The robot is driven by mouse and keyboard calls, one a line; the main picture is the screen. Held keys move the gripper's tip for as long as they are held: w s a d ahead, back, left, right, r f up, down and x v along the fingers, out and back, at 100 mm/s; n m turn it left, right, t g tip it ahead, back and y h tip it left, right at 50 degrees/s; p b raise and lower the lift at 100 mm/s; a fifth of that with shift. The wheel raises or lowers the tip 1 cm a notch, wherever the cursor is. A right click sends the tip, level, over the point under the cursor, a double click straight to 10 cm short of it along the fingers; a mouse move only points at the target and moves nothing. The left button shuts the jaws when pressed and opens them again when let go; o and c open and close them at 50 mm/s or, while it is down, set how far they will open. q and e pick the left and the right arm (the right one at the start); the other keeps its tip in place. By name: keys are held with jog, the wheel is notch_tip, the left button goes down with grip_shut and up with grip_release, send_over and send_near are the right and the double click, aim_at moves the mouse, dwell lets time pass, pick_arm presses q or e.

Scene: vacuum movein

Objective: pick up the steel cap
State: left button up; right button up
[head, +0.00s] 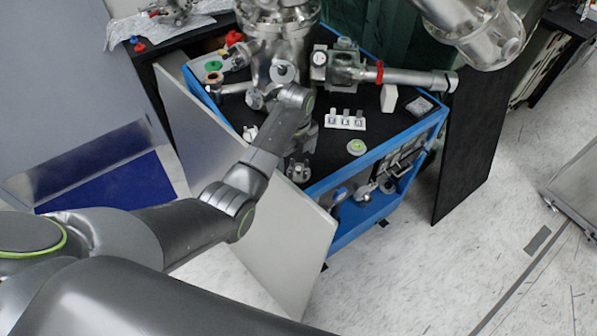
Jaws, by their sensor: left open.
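My left arm reaches in from the left, and its wrist bends down in front of the steel chamber. My left gripper (299,172) is open, low over the near left edge of the blue-framed bench. I cannot make out anything between its fingers. I cannot single out the steel cap with certainty. A small pale metal piece (250,133) lies on the bench top left of the wrist, apart from the gripper. My right gripper is not in view.
The steel chamber (280,45) with side ports stands on the blue bench (378,153). A white holder (345,122) and a green-centred disc (356,147) are on its black top. A grey panel (285,240) slants along the near left side. Floor at right is largely clear.

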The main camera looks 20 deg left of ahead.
aim_at(299, 168)
pick_arm(q)
jog(key=shift+d+f, duration=0.15)
jog(key=shift+f, duration=1.25)
jog(key=shift+d+f, duration=0.15)
jog(key=shift+f, duration=1.2)
jog(key=shift+w+r, duration=0.1)
jog(key=shift+w, duration=0.05)
jog(key=c, duration=1.1)
